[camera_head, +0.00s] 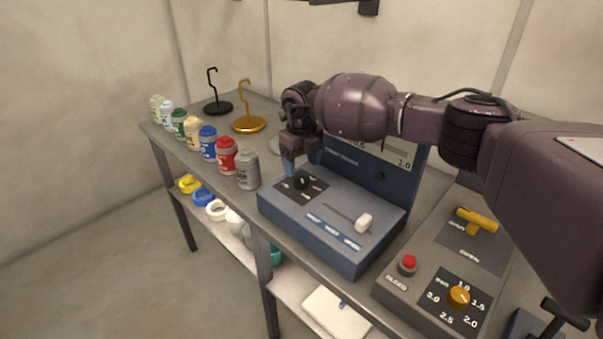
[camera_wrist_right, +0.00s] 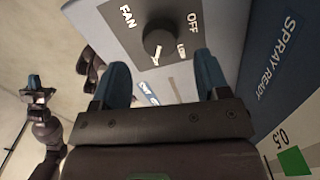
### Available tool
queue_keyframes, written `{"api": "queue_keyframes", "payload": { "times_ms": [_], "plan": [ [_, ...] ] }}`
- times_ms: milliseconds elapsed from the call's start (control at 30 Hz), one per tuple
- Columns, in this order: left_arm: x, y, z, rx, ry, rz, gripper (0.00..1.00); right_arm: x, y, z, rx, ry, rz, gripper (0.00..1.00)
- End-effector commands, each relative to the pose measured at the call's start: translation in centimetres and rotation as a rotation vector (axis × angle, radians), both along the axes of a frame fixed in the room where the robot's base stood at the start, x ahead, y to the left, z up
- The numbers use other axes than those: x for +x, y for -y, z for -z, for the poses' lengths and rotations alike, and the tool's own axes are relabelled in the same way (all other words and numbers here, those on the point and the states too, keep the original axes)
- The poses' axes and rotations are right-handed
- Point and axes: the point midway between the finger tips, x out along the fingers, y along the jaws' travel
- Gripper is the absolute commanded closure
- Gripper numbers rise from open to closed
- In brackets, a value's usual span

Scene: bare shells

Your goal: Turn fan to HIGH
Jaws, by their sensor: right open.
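The fan knob (camera_head: 303,183) is a round black dial on a dark plate on the blue spray unit (camera_head: 335,215). In the right wrist view the knob (camera_wrist_right: 158,44) stands between the words FAN and OFF, with smaller marks at its lower side; I cannot read its setting surely. My right gripper (camera_head: 301,165) points down over the knob. Its blue fingers (camera_wrist_right: 162,80) are apart, with the knob beyond the gap and nothing held. My left gripper (camera_wrist_right: 36,84) appears small at the left of the right wrist view; its jaws are too small to judge.
A white-handled slider (camera_head: 364,223) is on the same unit. Paint bottles (camera_head: 227,156) line the bench to the left, near a gold hook stand (camera_head: 249,123). A grey control box (camera_head: 425,290) with a red button and yellow knob is to the right.

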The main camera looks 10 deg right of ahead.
Motion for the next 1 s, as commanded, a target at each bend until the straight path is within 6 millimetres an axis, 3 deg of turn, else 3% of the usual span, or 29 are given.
{"api": "queue_keyframes", "payload": {
  "times_ms": [200, 400, 1000],
  "plan": [
    [0.2, 0.0, -0.1, 0.000, 0.005, 0.002, 1.00, 0.0, 0.0, -3.9, 0.000, 0.002, -0.001, 0.31],
    [0.3, 0.0, -0.1, 0.000, 0.005, 0.002, 1.00, 0.0, -0.1, -5.8, 0.001, 0.000, 0.000, 0.31],
    [0.1, 0.0, -0.1, 0.000, 0.002, 0.000, 1.00, 0.0, 0.0, -6.2, 0.001, 0.000, -0.001, 0.31]
  ]
}}
